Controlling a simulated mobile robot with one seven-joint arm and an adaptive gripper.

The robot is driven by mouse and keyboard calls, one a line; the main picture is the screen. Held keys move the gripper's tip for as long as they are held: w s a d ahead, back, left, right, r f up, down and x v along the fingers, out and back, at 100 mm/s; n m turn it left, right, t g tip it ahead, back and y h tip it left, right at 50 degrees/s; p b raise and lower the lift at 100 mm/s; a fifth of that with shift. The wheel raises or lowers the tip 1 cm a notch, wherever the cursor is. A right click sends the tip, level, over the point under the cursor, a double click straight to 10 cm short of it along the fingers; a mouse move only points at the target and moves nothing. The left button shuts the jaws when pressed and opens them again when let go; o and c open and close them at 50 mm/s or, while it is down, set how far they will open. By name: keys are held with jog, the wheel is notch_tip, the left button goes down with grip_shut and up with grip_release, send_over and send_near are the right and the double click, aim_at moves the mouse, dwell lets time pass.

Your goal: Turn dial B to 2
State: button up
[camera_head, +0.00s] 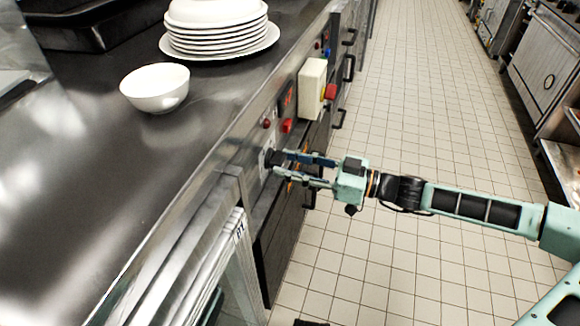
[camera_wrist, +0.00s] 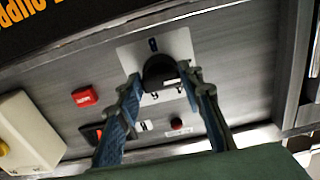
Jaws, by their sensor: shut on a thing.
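A black dial (camera_head: 272,157) sits on the front panel of the counter, on a pale plate (camera_wrist: 180,44) with small marks around it. In the wrist view the dial (camera_wrist: 160,70) is between my two blue fingers. My gripper (camera_wrist: 164,84) is shut on the dial, one finger on each side. In the head view my gripper (camera_head: 280,163) reaches the panel from the right. The dial's letter and the mark its pointer faces are too small or covered to read.
A red button (camera_wrist: 85,96), a small red lamp (camera_wrist: 177,123) and a white box (camera_head: 312,88) with a red knob are near on the panel. A white bowl (camera_head: 156,87) and stacked plates (camera_head: 220,40) stand on the counter (camera_head: 70,190). The tiled floor (camera_head: 420,110) is clear.

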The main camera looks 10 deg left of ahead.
dwell(0.5)
jog(key=o, duration=1.2)
jog(key=shift+c, duration=0.2)
jog(key=d, duration=1.2)
jog(key=shift+s, duration=0.45)
